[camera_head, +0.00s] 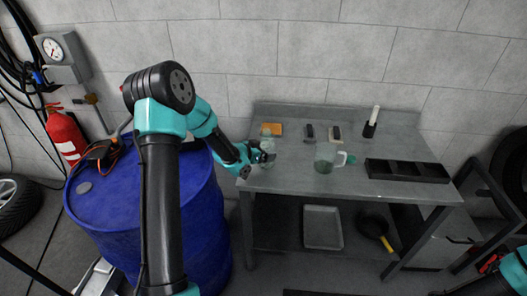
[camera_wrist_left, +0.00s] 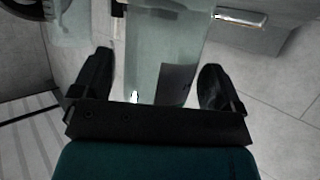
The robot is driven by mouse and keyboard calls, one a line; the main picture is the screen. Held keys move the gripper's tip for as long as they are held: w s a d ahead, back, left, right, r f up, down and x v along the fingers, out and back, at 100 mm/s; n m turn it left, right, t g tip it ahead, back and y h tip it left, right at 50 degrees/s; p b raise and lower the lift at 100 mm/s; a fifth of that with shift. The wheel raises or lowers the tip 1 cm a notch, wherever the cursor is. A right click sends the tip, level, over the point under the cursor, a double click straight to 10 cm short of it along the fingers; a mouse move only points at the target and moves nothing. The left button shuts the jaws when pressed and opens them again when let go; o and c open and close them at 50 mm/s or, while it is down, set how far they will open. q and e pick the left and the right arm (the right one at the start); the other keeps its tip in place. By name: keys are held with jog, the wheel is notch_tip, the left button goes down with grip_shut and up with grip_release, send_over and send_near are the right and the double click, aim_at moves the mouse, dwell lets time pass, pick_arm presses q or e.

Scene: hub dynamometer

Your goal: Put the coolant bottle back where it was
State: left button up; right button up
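The coolant bottle (camera_head: 266,143), a pale translucent green bottle, stands at the left end of the grey workbench (camera_head: 290,181). My left gripper (camera_head: 262,156) is at the bottle, partly covering it. In the left wrist view the bottle (camera_wrist_left: 163,45) lies between the two black fingers of my left gripper (camera_wrist_left: 155,78), with a small gap on each side, so the gripper looks open around it. A dark patch shows on its lower part. My right gripper is out of view; only a bit of my right arm shows at the lower right corner.
A clear jug (camera_head: 325,160) stands mid-bench. An orange item (camera_head: 277,129) and small dark items lie behind. A black divided tray (camera_head: 407,172) is at the right. A blue drum (camera_head: 100,209) stands left of the bench. Bare bench top lies between bottle and jug.

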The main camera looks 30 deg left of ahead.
pick_arm(q)
jog(key=shift+r, duration=0.2)
jog(key=v, duration=1.2)
jog(key=shift+d+f, duration=0.1)
jog(key=shift+f, duration=0.1)
